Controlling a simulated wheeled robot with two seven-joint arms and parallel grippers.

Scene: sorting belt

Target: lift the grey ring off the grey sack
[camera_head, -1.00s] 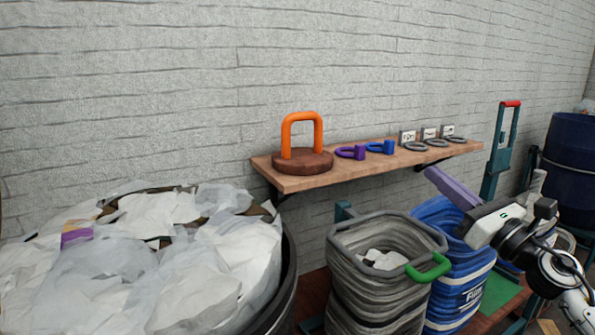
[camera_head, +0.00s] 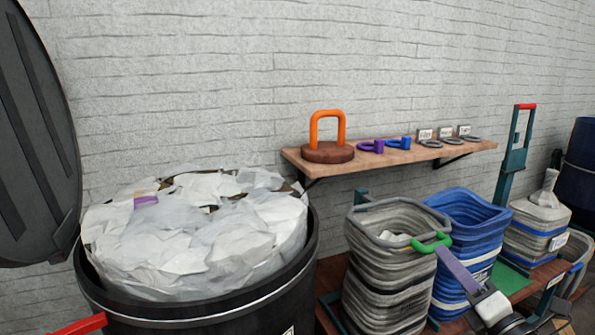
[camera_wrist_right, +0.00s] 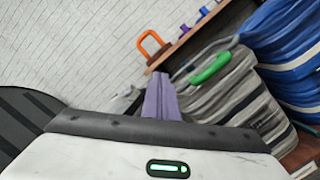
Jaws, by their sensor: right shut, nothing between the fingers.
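The grey sack (camera_head: 385,285) stands below the shelf, with white waste inside its mouth. The grey ring (camera_head: 366,228) sits around the sack's open mouth and forms its rim. A green handle (camera_head: 431,243) is on the ring's right front side; it also shows in the right wrist view (camera_wrist_right: 212,68). My right gripper (camera_head: 441,251) has purple fingers, shut and empty. In the head view its tips overlap the area just below the green handle; whether they touch it I cannot tell. In the right wrist view the fingers (camera_wrist_right: 158,76) point toward the shelf, left of the handle. My left gripper is out of view.
A blue sack (camera_head: 470,215) stands right beside the grey one. A black drum (camera_head: 312,262) full of white waste is to the left. A wooden shelf (camera_head: 405,156) above holds an orange handle (camera_head: 327,113) on a brown disc and several small rings.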

